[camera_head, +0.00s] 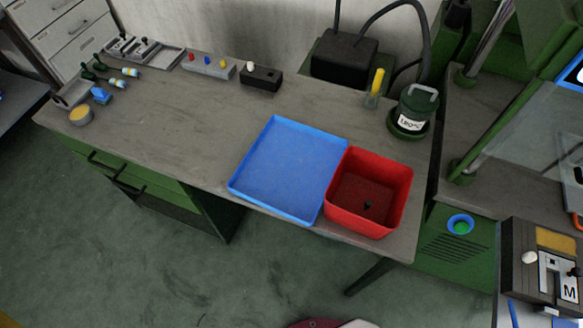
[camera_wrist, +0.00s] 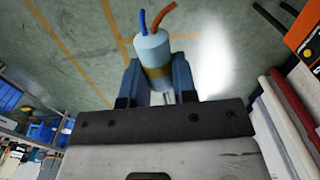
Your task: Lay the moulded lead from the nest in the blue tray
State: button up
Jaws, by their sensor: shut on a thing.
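My gripper (camera_wrist: 157,82) shows only in the wrist view, with its two dark blue fingers shut on the moulded lead (camera_wrist: 152,47). The lead has a pale blue cylindrical body with a tan band near the fingers. A blue wire and an orange wire come out of its far end. Its near end is partly hidden between the fingers. Floor shows behind it, with no tray in that view. In the head view the blue tray (camera_head: 287,168) lies flat and empty on the grey bench. I cannot clearly make out the nest.
A red bin (camera_head: 370,220) with a small dark piece inside stands against the tray's right side. A green pot (camera_head: 413,110) and a yellow-handled tool (camera_head: 375,88) stand behind. Small parts and fixtures line the bench's back left. The bench (camera_head: 190,130) left of the tray is clear.

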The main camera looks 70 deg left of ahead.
dwell(0.8)
